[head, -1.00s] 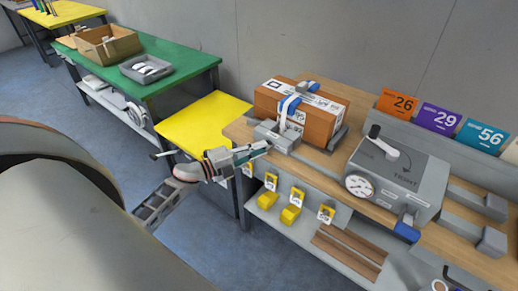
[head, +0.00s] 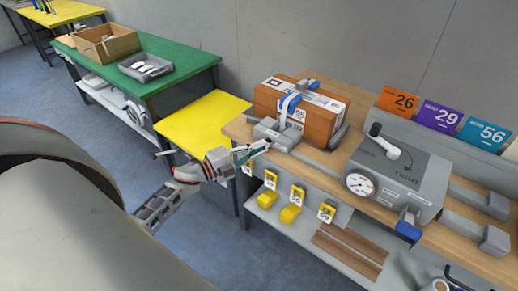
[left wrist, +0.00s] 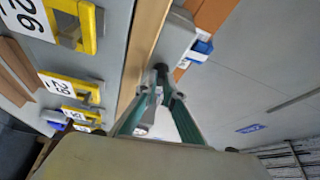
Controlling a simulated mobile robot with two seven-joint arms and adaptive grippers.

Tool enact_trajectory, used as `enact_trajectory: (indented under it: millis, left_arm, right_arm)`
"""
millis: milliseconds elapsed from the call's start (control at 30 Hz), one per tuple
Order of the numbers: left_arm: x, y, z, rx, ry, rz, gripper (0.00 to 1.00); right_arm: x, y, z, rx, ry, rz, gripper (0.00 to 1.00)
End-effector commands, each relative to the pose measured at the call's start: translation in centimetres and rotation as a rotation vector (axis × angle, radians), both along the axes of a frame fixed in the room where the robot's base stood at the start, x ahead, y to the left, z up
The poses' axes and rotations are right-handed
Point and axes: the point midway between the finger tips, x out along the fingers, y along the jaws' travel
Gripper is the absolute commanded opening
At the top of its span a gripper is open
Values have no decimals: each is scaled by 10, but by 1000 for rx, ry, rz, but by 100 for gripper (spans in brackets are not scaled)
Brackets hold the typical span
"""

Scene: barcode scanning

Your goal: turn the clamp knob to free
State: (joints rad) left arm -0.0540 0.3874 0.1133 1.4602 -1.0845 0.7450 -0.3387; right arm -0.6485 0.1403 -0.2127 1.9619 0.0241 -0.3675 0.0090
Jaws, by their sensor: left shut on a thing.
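The grey clamp block (head: 281,134) sits at the left end of the wooden bench, against the brown box (head: 318,117). My left gripper (head: 257,149) reaches in from the left to the near side of the block. In the left wrist view, the two green-edged fingertips (left wrist: 162,92) close on a small dark knob (left wrist: 161,70) on the grey block. The fingers hide most of the knob in the head view. My right gripper is not in view.
A grey unit marked TIGHT, with a white crank (head: 385,146) and a gauge (head: 360,184), stands right of the box. Yellow tagged items (head: 290,214) are below the bench edge. A yellow table (head: 205,122) lies left, with a green table (head: 165,75) beyond.

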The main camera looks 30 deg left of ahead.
Motion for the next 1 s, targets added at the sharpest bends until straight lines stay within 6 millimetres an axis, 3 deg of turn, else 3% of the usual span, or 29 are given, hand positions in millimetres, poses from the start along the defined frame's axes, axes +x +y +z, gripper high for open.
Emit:
enact_trajectory:
  millis: [500, 1000]
  left_arm:
    - [-1, -2, -7, -482, 40, 0, 0]
    - [-1, -6, -7, -955, 74, 0, 0]
  right_arm:
    - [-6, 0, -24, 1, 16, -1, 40]
    - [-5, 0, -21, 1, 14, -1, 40]
